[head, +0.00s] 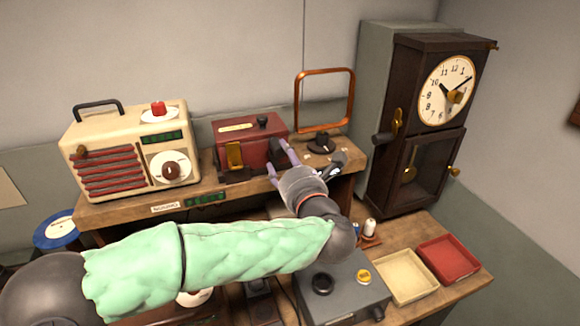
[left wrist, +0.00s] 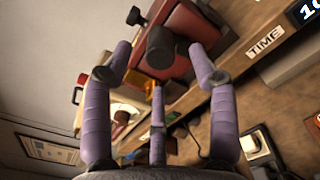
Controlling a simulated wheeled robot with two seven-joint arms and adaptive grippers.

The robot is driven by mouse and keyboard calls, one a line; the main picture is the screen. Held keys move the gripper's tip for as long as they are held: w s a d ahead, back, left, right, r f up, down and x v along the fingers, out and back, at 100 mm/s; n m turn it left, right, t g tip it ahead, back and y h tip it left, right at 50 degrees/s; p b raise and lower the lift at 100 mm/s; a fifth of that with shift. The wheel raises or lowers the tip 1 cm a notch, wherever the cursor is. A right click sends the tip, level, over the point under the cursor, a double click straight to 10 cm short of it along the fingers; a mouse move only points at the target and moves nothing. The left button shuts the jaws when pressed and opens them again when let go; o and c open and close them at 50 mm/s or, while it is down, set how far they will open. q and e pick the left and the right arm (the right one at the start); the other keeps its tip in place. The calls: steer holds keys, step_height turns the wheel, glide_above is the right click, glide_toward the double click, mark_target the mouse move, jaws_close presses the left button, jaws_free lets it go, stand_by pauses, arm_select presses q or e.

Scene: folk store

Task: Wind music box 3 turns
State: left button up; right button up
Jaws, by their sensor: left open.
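The music box appears to be the red box (head: 250,141) on the raised wooden shelf, with a brass piece on its front and a small black knob on top. In the left wrist view the red box (left wrist: 187,28) has a dark cylindrical knob (left wrist: 160,48) on the side facing my gripper. My left gripper (head: 280,158) is open at the right end of the box, its purple fingers pointing at it. In the left wrist view the knob stands between the spread fingers; I cannot tell whether they touch it. My right gripper is not in view.
A cream radio (head: 125,150) stands left of the box, and an orange-framed stand (head: 325,100) to its right. A dark clock (head: 425,125) is at the far right. A cream tray (head: 404,276) and a red tray (head: 447,259) lie below on the right.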

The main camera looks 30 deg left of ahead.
mark_target(281, 153)
arm_select(q)
steer(key=p+x, duration=0.1)
steer(key=x, duration=0.4)
steer(key=shift+w+b, duration=0.1)
steer(key=shift+b, duration=0.45)
steer(key=c, duration=0.9)
steer(key=shift+c, duration=0.3)
